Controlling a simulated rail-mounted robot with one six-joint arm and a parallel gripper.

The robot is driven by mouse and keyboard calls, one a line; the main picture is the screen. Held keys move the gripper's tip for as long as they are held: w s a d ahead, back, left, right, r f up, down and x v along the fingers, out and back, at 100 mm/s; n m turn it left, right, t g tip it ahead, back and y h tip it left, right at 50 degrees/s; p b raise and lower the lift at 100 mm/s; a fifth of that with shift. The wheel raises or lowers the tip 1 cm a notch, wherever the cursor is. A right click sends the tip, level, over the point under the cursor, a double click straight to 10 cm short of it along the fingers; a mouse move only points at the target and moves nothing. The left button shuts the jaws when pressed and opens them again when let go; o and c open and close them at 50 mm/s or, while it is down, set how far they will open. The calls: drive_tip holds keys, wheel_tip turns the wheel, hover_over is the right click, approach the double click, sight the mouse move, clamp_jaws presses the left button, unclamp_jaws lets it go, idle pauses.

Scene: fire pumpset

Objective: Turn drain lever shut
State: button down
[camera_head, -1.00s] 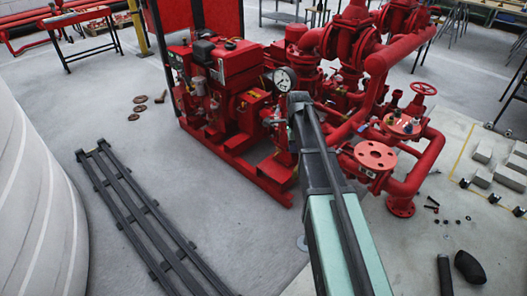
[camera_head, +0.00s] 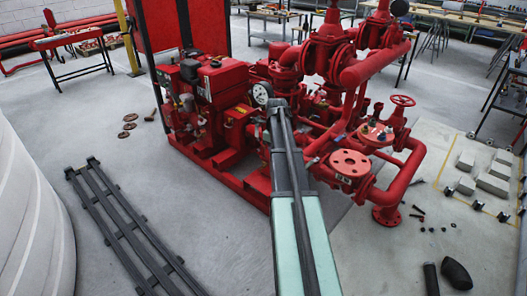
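The red fire pumpset (camera_head: 225,110) stands in the middle of the floor, with an engine block at left and thick pipes and valves at right. A round white gauge (camera_head: 262,93) faces me near its middle. I cannot pick out the drain lever; it may be hidden or too small. My arm, pale green and dark grey, reaches from the bottom edge up to the pumpset just below the gauge. The gripper at its far end cannot be made out against the machine, so its opening and any contact are hidden.
Black rails (camera_head: 122,226) lie on the floor at left, beside a large white rounded body (camera_head: 30,200). A red handwheel (camera_head: 403,100) and an open flange (camera_head: 350,164) stand at right. Grey blocks (camera_head: 492,184) and dark loose parts (camera_head: 456,274) lie on the right floor.

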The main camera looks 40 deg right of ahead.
idle(0.4)
drive_tip(key=c, duration=1)
unclamp_jaws()
wheel_tip(320, 180, up, 11)
drive_tip(key=p, duration=1.1)
drive_tip(key=shift+f, duration=0.1)
